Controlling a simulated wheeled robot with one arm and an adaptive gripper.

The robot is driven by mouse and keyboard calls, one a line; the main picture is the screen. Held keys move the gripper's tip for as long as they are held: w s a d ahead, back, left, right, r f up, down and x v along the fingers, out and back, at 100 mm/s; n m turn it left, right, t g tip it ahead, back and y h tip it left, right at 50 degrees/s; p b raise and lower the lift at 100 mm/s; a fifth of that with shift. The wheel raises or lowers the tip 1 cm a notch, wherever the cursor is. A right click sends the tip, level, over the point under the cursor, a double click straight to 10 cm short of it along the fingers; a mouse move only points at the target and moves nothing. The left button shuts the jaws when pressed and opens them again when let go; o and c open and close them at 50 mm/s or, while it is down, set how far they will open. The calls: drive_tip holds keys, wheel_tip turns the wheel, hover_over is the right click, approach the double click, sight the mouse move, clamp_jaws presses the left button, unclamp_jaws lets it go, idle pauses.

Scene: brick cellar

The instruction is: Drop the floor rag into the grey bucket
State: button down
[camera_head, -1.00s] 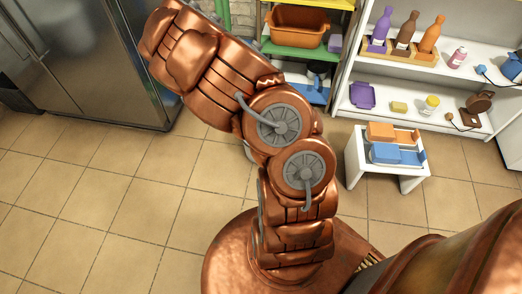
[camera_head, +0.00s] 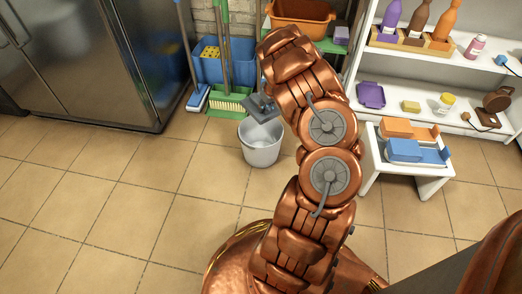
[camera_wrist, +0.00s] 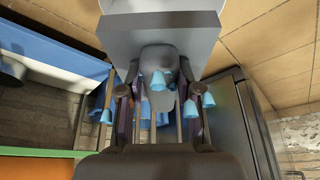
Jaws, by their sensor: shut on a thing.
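The grey bucket (camera_head: 262,156) stands upright on the tiled floor, left of my arm in the head view. My gripper (camera_head: 264,104) is just above the bucket's far rim. It is shut on a grey, flat, folded-looking piece that I take for the floor rag (camera_head: 256,111). In the wrist view the rag (camera_wrist: 160,32) shows as a pale grey slab past the fingertips, with a rounded part between the fingers of my gripper (camera_wrist: 160,88). I cannot tell whether the rag touches the bucket's rim.
A blue bin (camera_head: 226,62), a broom (camera_head: 228,104) and mop stand behind the bucket. A steel fridge (camera_head: 95,60) is at left. The floor left of the bucket is clear.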

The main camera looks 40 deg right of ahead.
drive_tip(key=shift+s+d+f, duration=0.15)
drive_tip(key=shift+d+f, duration=0.2)
drive_tip(key=shift+f, duration=0.1)
wheel_tip(320, 180, down, 6)
drive_tip(key=b, duration=0.5)
drive_tip(key=shift+r, duration=0.15)
drive_tip(key=c, duration=0.7)
unclamp_jaws()
drive_tip(key=v, duration=1.2)
drive_tip(key=shift+a+r, duration=0.1)
drive_tip(key=shift+r, duration=0.05)
